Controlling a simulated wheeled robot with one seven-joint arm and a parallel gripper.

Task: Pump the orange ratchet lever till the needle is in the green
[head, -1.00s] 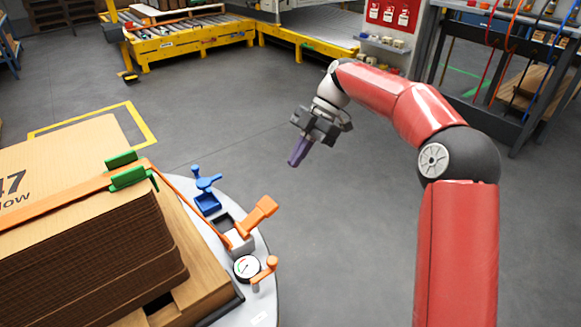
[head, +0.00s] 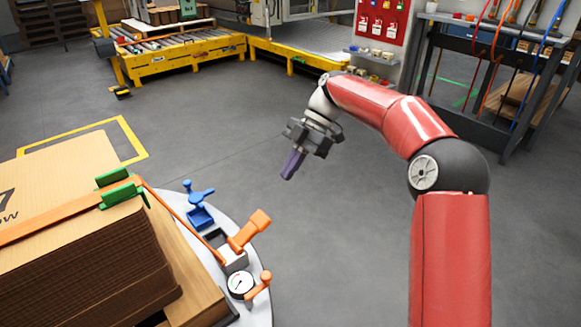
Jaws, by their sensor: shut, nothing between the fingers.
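The orange ratchet lever (head: 256,226) stands tilted up to the right from its pale block on the grey round table. The gauge (head: 241,286) is a white dial with a dark needle, just below the ratchet block; the needle's exact reading is too small to tell. My gripper (head: 292,165) is shut and empty, with purple fingers pointing down. It hangs in the air, up and to the right of the lever in the picture, and touches nothing. An orange strap (head: 70,214) runs from the ratchet over the cardboard stack.
A blue clamp-like part (head: 199,206) and a small orange handle (head: 260,284) flank the ratchet. The cardboard stack (head: 80,262) with green corner pieces (head: 122,195) fills the left. A yellow roller conveyor (head: 185,62) and a dark rack (head: 480,75) stand behind. Open floor lies between.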

